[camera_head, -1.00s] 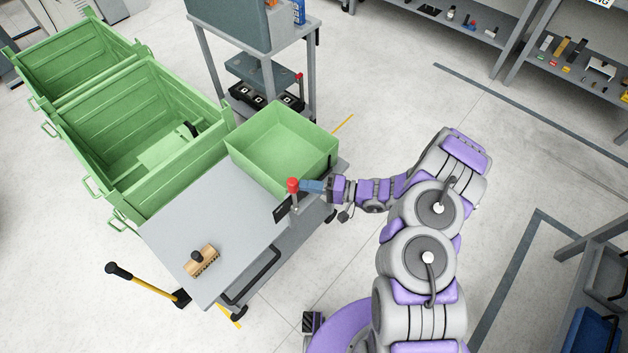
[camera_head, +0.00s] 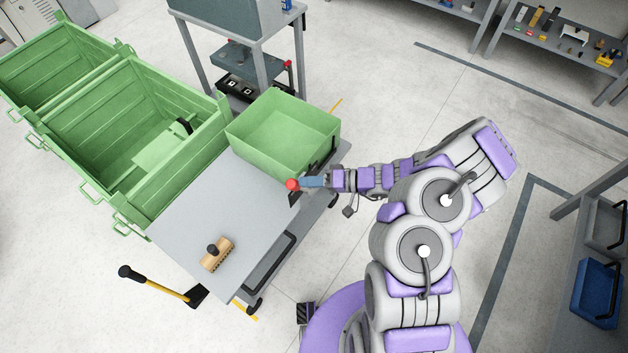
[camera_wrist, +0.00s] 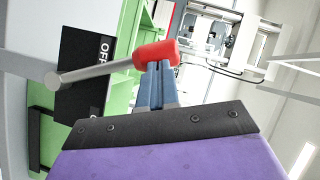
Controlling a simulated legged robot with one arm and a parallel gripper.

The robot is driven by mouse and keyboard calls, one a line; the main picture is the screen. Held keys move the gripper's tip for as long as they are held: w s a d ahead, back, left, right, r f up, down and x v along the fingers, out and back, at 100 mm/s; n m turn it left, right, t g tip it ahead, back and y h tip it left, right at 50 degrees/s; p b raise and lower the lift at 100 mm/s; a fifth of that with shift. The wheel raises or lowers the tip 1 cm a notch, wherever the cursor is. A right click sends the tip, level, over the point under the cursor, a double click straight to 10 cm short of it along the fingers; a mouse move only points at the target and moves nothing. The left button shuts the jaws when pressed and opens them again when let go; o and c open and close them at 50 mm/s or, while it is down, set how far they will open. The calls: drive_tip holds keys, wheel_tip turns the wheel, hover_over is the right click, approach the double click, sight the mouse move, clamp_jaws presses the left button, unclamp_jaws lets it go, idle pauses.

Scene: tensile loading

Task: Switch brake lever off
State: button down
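The brake lever has a red knob (camera_head: 292,184) at the near edge of the grey cart (camera_head: 190,205). In the wrist view its knob (camera_wrist: 155,53) sits on a bare metal rod (camera_wrist: 90,74) that runs left. A black plate with white "OFF" lettering (camera_wrist: 103,48) is behind the rod. My gripper (camera_head: 308,182) has blue fingers, seen in the wrist view (camera_wrist: 157,80) close together. Their tips are at the knob and appear to touch its side. The knob does not appear to be between them.
A green bin (camera_head: 280,140) stands on the cart just beyond the lever. A wooden brush (camera_head: 217,254) lies on the cart top. Large green crates (camera_head: 110,130) stand left. Floor to the right is open.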

drive_tip(key=shift+w+a+r, duration=0.1)
drive_tip(key=shift+w+r, duration=0.1)
drive_tip(key=w+r+p+v, duration=0.1)
drive_tip(key=w+p+v, duration=0.1)
drive_tip(key=v, duration=1)
drive_tip(key=shift+d, duration=0.3)
drive_tip(key=shift+d, duration=0.1)
